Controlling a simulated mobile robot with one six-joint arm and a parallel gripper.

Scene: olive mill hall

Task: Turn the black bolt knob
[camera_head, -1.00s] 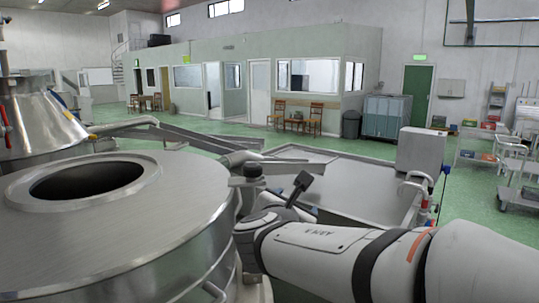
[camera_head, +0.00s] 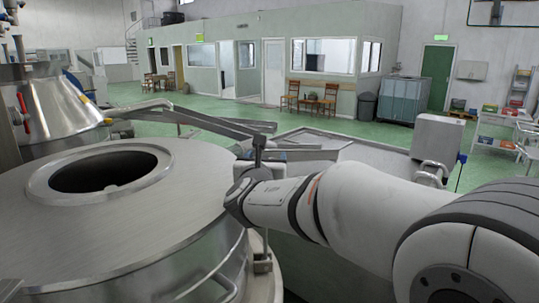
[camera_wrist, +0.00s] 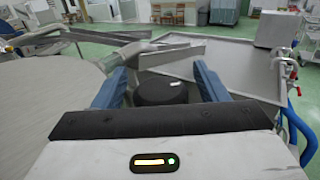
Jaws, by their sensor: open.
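The black bolt knob (camera_wrist: 160,92) is a dark round cap with a small pale mark on top, in the middle of the wrist view. My gripper (camera_wrist: 159,72) is open, with one blue finger to the left of the knob and one to the right. Gaps show between the fingers and the knob, and nothing is held. The wrist view does not clearly show how deep the fingers reach beside it. In the head view my arm ends beside the steel vessel's right edge, and my wrist hides most of the knob area.
A large steel vessel (camera_head: 150,220) with a round opening stands at the left. A grey metal arm (camera_head: 210,122) extends behind my wrist. A wide steel basin (camera_wrist: 225,62) lies beyond, with a grey box (camera_head: 437,140) at its right. Open green floor lies behind.

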